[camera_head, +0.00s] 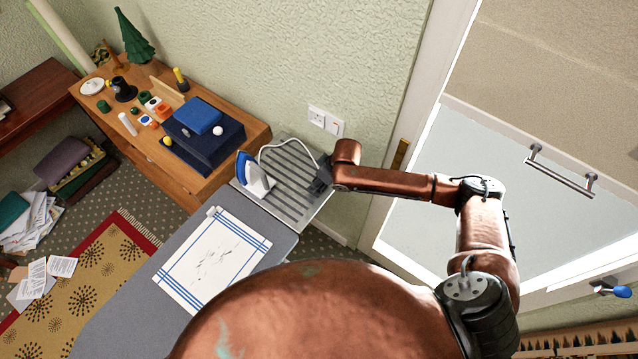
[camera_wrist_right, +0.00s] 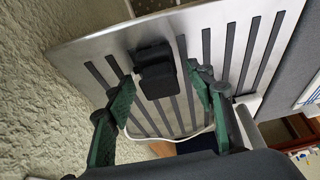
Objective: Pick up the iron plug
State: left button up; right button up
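The iron plug (camera_wrist_right: 155,70) is a black block lying on the slatted metal iron rest in the right wrist view. My right gripper (camera_wrist_right: 163,82) is open, with a green-padded finger on either side of the plug and visible gaps between. In the head view my right arm comes in from the right and its dark gripper (camera_head: 320,182) is over the right part of the rest; I cannot make the plug out there. The blue and white iron (camera_head: 255,178) stands at the rest's left side, its white cord (camera_head: 268,147) looping across the back. My left gripper is not in view.
The metal rest (camera_head: 298,213) adjoins the grey ironing board (camera_head: 128,312), which carries a blue-striped cloth (camera_head: 213,258). A wall socket (camera_head: 325,122) is behind the rest. A cluttered wooden cabinet (camera_head: 183,190) stands left. A white-framed door is at right.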

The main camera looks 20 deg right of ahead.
jog(key=c, duration=1.1)
jog(key=shift+c, duration=0.2)
jog(key=shift+r, duration=0.2)
